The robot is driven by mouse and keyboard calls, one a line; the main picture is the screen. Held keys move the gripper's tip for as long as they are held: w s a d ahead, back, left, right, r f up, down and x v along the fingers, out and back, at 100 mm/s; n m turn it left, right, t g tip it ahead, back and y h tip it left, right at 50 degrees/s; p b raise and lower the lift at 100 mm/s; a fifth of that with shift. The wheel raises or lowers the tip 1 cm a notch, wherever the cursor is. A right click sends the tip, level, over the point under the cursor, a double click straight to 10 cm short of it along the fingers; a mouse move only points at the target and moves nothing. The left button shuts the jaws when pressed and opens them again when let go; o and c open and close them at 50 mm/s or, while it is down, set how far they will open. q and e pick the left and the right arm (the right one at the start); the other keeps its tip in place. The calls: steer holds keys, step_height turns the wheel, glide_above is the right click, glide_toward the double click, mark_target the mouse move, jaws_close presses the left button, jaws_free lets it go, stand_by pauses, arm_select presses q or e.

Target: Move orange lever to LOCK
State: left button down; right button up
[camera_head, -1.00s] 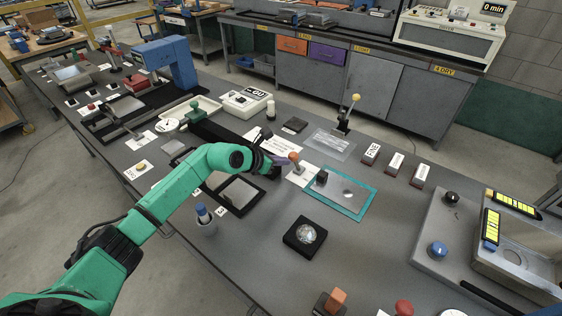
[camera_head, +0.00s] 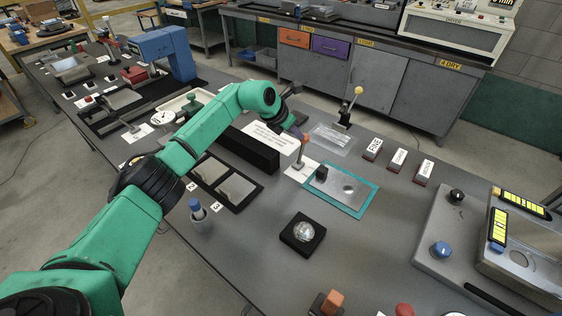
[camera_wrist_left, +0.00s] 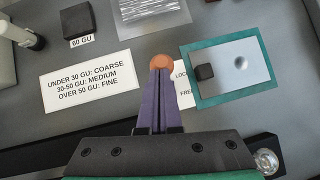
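The orange-knobbed lever (camera_head: 304,147) stands near the middle of the bench in the head view, close to upright, beside a white card. Its round orange knob (camera_wrist_left: 162,62) shows in the wrist view at the tips of my left gripper (camera_wrist_left: 161,72). The two purple fingers lie close together with no clear gap, their tips against or just behind the knob. The card (camera_wrist_left: 184,84) is partly hidden by the fingers; parts of "LOCK" and "FREE" show. In the head view my left gripper (camera_head: 297,132) reaches the knob from the left. My right gripper is out of view.
A teal-framed plate (camera_head: 351,194) with a small black block lies right of the lever. A black block with a clear dome (camera_head: 303,234) stands in front.

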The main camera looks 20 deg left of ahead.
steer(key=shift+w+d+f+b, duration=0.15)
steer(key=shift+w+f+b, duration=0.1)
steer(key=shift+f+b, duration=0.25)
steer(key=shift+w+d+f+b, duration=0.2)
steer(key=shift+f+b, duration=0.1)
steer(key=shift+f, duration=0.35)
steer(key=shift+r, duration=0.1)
